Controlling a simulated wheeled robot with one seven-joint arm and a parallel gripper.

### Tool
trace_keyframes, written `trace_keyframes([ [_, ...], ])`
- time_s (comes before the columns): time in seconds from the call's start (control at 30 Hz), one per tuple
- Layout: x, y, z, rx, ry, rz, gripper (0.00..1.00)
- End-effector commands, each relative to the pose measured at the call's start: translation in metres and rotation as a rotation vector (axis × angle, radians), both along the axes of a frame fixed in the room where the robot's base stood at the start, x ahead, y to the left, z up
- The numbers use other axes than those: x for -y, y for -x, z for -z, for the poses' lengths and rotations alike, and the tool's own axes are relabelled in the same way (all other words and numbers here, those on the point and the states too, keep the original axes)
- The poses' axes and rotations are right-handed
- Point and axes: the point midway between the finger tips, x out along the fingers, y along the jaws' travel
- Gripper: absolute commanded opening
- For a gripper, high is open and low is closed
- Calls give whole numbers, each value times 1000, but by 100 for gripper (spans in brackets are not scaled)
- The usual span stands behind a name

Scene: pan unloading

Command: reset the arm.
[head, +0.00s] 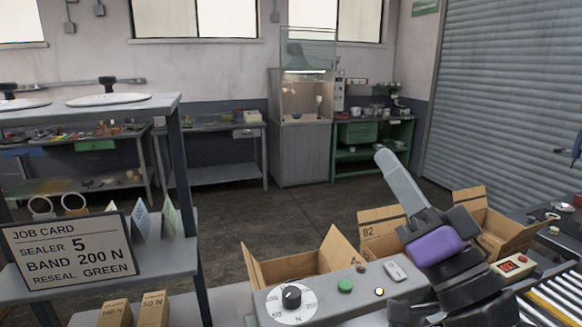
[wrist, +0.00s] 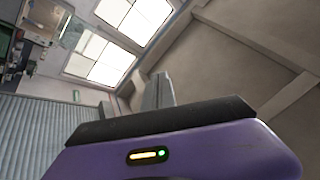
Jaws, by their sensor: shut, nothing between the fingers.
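My arm rises at the lower right of the head view, with a purple wrist section, and ends in my gripper (head: 390,168), which points up and to the left. The grey fingers lie together with nothing between them. In the wrist view the fingers of my gripper (wrist: 158,90) also stand closed, beyond the purple housing. They point toward the upper wall and windows, clear of any object.
A job card (head: 68,250) stands on the left shelf. A control panel with a black dial (head: 291,297) lies in front, with open cardboard boxes (head: 335,256) behind it. A red-buttoned box (head: 513,266) and a roller conveyor (head: 552,301) are at right. Open floor lies beyond.

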Motion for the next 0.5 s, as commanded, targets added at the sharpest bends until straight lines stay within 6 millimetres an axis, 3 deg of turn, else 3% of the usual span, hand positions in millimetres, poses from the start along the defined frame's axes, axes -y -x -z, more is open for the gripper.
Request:
trace_keyframes([
  [0.03, 8, 5, 18, -2, -19, 49, 0],
  [0.2, 38, 28, 68, -3, -25, 238, 0],
  [0.5, 69, 91, 168, -98, 80, 517, 0],
])
